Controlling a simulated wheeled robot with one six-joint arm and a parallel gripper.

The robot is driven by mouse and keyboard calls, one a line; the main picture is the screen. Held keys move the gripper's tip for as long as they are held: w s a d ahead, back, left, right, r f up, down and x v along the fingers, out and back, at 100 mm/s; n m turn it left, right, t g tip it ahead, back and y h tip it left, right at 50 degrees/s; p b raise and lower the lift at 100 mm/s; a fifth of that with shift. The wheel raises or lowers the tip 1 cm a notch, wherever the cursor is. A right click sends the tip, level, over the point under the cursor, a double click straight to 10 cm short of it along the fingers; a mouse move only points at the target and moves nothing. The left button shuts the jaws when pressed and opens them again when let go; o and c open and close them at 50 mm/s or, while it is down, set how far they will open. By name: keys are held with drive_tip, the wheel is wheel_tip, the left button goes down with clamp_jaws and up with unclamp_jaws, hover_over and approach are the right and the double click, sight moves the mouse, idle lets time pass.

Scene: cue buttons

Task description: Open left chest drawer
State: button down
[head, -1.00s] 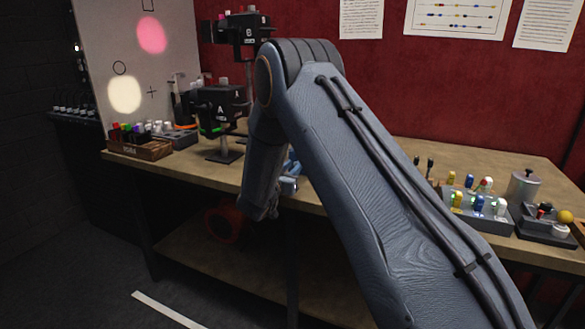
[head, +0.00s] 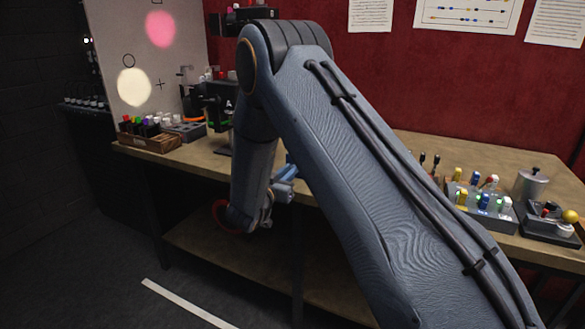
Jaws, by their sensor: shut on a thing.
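No chest drawer can be made out in the head view. My arm crosses the middle of the picture, its forearm hanging down in front of the workbench (head: 400,143). A small blue-grey part of my wrist shows beside the forearm, at the bench's front edge. My jaws do not show; the arm hides that area, so what they touch cannot be seen.
A wooden box of coloured pegs (head: 150,141) stands at the bench's left end. A grey block with coloured switches (head: 482,205) and a metal canister (head: 530,184) stand at the right. A lower shelf (head: 225,245) lies under the bench.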

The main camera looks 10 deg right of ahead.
drive_tip(key=c, duration=1.7)
unclamp_jaws()
drive_tip(key=shift+c, duration=0.2)
drive_tip(key=shift+a, duration=0.1)
drive_tip(key=b+v, duration=0.1)
drive_tip(key=v, duration=0.6)
drive_tip(key=shift+s, duration=0.3)
drive_tip(key=shift+a, duration=0.15)
